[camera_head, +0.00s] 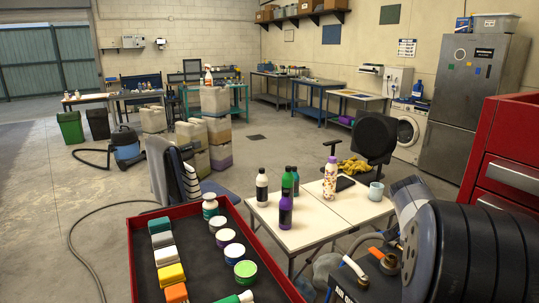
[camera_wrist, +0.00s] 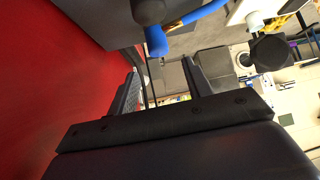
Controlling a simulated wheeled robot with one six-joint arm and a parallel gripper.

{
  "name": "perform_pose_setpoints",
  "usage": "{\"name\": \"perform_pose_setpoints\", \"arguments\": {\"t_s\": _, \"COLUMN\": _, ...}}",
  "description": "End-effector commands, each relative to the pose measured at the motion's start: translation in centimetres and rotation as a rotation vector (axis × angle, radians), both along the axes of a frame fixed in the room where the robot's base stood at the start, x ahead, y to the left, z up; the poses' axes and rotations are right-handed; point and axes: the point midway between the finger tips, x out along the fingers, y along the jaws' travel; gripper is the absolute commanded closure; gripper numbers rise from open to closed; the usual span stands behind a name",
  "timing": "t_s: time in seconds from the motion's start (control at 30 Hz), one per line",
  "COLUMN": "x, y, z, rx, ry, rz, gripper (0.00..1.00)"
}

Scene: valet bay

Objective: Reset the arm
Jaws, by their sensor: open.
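My gripper (camera_wrist: 160,68) shows in the wrist view, with its two dark fingers apart and nothing between them. A red surface (camera_wrist: 55,80) lies close on its left side. A blue bar with dark parts (camera_wrist: 185,22) crosses beyond the fingertips, at the top of the view. I cannot make out the gripper in the head view.
Several bottles (camera_head: 286,205) and a mug (camera_head: 376,191) stand on a pale table (camera_head: 320,222). A red drawer cabinet (camera_head: 510,150) stands right. Open floor (camera_head: 60,180) lies left.

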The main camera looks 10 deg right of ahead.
Motion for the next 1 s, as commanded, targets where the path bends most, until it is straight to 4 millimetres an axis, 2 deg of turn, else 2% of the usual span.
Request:
{"name": "perform_pose_setpoints", "arguments": {"t_s": 0.4, "x": 2.0, "y": -4.6, "z": -5.0, "rx": 0.001, "ry": 0.003, "rz": -0.001, "gripper": 0.52}}
{"name": "perform_pose_setpoints", "arguments": {"t_s": 0.5, "x": 2.2, "y": -5.0, "z": -6.1, "rx": -0.002, "ry": -0.001, "rz": 0.001, "gripper": 0.52}}
{"name": "perform_pose_setpoints", "arguments": {"t_s": 0.73, "x": 2.1, "y": -4.9, "z": -6.8, "rx": -0.001, "ry": 0.000, "rz": 0.000, "gripper": 0.52}}
{"name": "perform_pose_setpoints", "arguments": {"t_s": 1.0, "x": 2.1, "y": -4.9, "z": -6.3, "rx": 0.000, "ry": 0.001, "rz": 0.001, "gripper": 0.52}}
